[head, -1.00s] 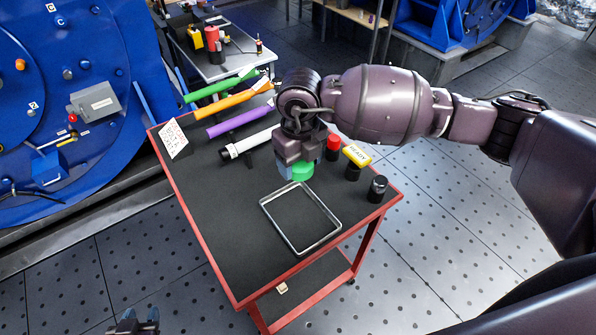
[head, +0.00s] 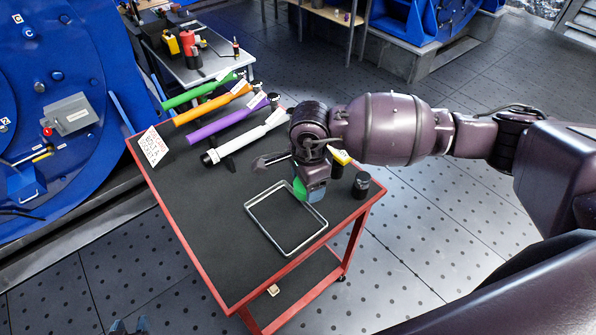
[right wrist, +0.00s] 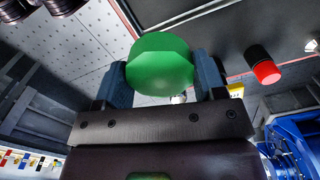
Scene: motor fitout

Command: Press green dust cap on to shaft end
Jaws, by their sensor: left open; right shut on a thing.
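The green dust cap (head: 300,188) is held in my right gripper (head: 312,193), above the cart's mat near the tray's far right side. The right wrist view shows the cap (right wrist: 160,64) between the two blue-grey fingers (right wrist: 160,80), its flat face towards the camera. Green (head: 200,93), orange (head: 212,104), purple (head: 226,122) and white (head: 242,140) rods lie at the cart's far end. Which one is the shaft, I cannot tell. My left gripper (head: 130,326) is open and empty at the bottom edge, mostly cut off.
A metal-rimmed tray (head: 262,232) is on the black-topped, red-framed cart (head: 200,242). A red-topped cylinder (right wrist: 265,66) shows in the right wrist view. A sign (head: 152,146) stands left.

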